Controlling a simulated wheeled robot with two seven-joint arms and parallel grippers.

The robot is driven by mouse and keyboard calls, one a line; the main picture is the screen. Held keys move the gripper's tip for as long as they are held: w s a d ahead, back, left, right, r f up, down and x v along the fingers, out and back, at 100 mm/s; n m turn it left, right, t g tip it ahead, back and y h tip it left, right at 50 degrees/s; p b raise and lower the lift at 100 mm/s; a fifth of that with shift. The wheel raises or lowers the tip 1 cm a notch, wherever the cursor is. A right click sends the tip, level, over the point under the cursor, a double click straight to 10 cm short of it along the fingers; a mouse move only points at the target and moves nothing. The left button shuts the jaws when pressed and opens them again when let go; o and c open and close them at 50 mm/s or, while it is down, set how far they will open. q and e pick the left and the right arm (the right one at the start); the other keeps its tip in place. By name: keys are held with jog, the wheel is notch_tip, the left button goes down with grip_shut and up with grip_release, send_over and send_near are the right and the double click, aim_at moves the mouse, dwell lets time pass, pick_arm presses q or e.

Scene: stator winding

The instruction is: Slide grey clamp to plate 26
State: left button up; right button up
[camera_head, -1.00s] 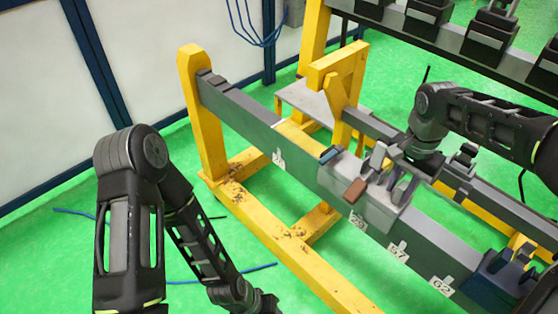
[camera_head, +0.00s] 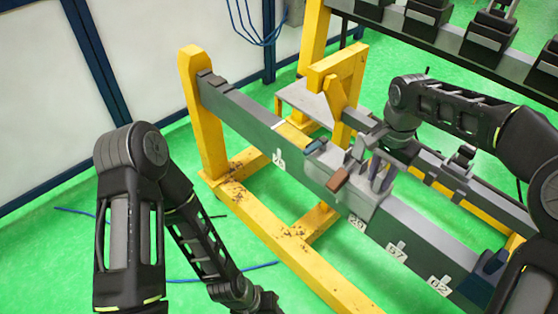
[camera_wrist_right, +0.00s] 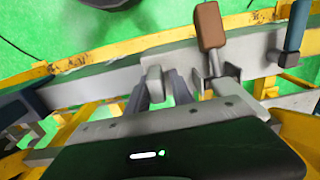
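The grey clamp (camera_head: 355,192) sits on the long grey beam and has a brown handle (camera_head: 338,180) and a dark blue-grey handle (camera_head: 314,147). In the right wrist view, the brown handle (camera_wrist_right: 210,28) stands beside my fingers. My right gripper (camera_head: 378,176) is at the clamp's right part, its fingers closed about a grey upright tab (camera_wrist_right: 154,85) of it. The leftmost plate (camera_head: 279,157), too small to read surely, is on the beam's front face, left of the clamp. My left gripper (camera_head: 262,302) is low at the bottom edge, its fingers unclear.
More number plates (camera_head: 397,250) show on the beam face to the right.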

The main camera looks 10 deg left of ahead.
aim_at(340, 163)
jog(key=w+a+p, duration=0.1)
jog(key=w+a, duration=0.1)
jog(key=a, duration=0.1)
jog(key=w+a+p, duration=0.1)
jog(key=a, duration=0.1)
jog(key=shift+w+r+p, duration=0.15)
jog(key=shift+w+p, duration=0.15)
jog(key=w+a+p, duration=0.2)
jog(key=a, duration=0.1)
jog(key=shift+w+a+p, duration=0.1)
jog(key=shift+w+p, duration=0.2)
jog(key=shift+w+a+p, duration=0.3)
jog(key=shift+w+a, duration=0.1)
jog(key=shift+a, duration=0.15)
